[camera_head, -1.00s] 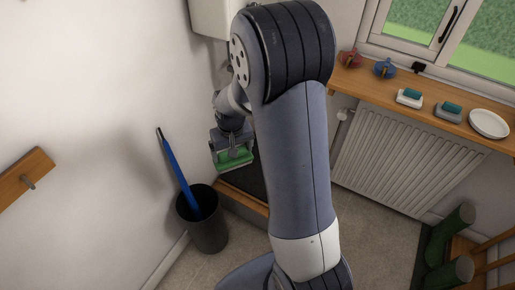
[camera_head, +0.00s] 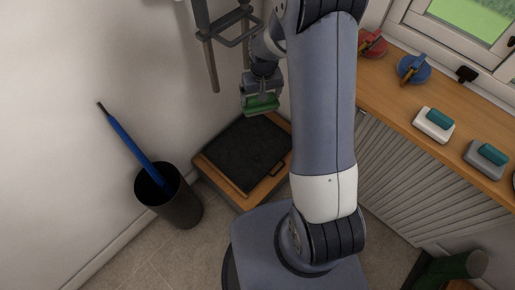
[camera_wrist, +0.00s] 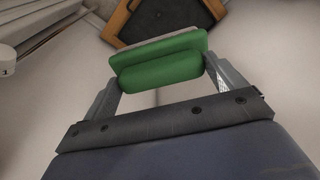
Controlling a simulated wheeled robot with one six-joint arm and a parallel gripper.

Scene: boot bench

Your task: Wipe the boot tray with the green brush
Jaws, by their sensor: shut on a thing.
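The green brush (camera_head: 262,104) is held in my gripper (camera_head: 261,95), which is shut on it. In the wrist view the brush's green body (camera_wrist: 162,69) spans between the two fingers of my gripper (camera_wrist: 160,78), with a pale edge along its far side. The boot tray (camera_head: 245,153) is dark and lies flat in a wooden frame on the floor in the corner. It also shows in the wrist view (camera_wrist: 165,17), beyond the brush. The brush is above the tray's far part and looks apart from it. My arm hides the area to the right of the tray.
A black bin (camera_head: 172,205) with a blue-handled thing (camera_head: 135,145) stands left of the tray. A wooden shelf (camera_head: 400,98) at the right holds a red item (camera_head: 371,44), a blue item (camera_head: 413,69) and two teal-topped brushes (camera_head: 434,124). A radiator (camera_head: 420,180) is below it.

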